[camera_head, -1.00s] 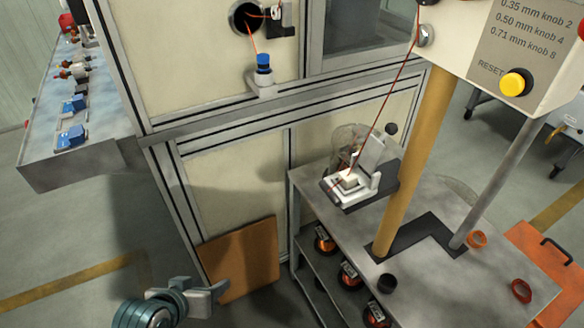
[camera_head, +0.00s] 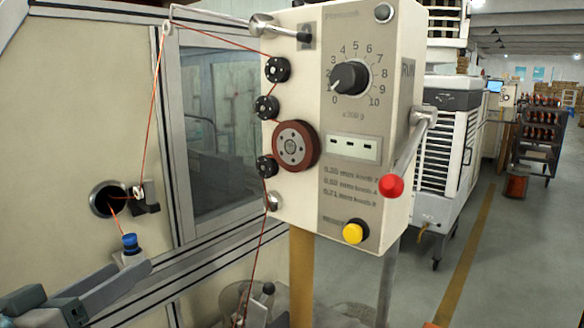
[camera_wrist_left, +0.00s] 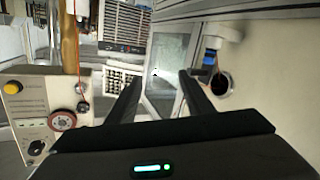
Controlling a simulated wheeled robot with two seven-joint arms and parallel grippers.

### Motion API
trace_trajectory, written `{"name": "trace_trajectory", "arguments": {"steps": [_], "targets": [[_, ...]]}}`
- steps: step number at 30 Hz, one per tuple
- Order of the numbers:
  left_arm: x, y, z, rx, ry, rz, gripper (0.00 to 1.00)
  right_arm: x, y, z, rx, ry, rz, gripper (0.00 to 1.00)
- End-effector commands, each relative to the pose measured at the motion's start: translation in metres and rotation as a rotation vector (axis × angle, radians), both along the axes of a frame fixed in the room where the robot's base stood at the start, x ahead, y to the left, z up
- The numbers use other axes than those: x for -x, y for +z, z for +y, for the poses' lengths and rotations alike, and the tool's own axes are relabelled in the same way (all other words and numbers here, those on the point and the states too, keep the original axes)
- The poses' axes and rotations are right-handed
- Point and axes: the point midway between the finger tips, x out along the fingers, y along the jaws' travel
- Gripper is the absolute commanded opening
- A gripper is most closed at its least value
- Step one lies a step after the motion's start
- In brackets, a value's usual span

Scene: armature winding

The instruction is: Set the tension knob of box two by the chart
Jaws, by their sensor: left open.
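A cream tension box (camera_head: 400,60) stands on a tan post in the head view. Its black tension knob (camera_head: 350,77) has a 0 to 10 scale, and its white pointer mark aims low left, near 1. The chart (camera_head: 348,185) is printed low on the panel. Its lines pair wire sizes in mm with knob numbers, blurred now. My left gripper (camera_head: 140,275) is open and empty at the lower left, well away from the knob. In the left wrist view its fingers (camera_wrist_left: 160,95) are spread, with the box (camera_wrist_left: 30,108) at the left. My right gripper is not in view.
A red-tipped lever (camera_head: 392,185) sticks out at the box's right side, and a yellow button (camera_head: 354,232) sits low on the panel. Orange wire runs over black pulleys (camera_head: 277,69) and a brown wheel (camera_head: 296,146). A blue-capped part (camera_head: 130,242) stands near my left gripper.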

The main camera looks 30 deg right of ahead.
Motion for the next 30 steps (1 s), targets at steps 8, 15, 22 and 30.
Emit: {"name": "trace_trajectory", "arguments": {"steps": [8,15,22,30], "targets": [[0.038,0.103,-0.030,0.030,-0.133,-0.127,0.47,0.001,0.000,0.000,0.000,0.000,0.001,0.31],[0.087,0.171,-0.052,0.024,-0.241,-0.210,0.47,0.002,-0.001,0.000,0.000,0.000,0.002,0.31],[0.141,0.221,-0.068,-0.009,-0.327,-0.271,0.47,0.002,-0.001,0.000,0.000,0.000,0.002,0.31],[0.204,0.256,-0.081,-0.069,-0.395,-0.318,0.47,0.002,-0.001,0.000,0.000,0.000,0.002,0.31]]}}
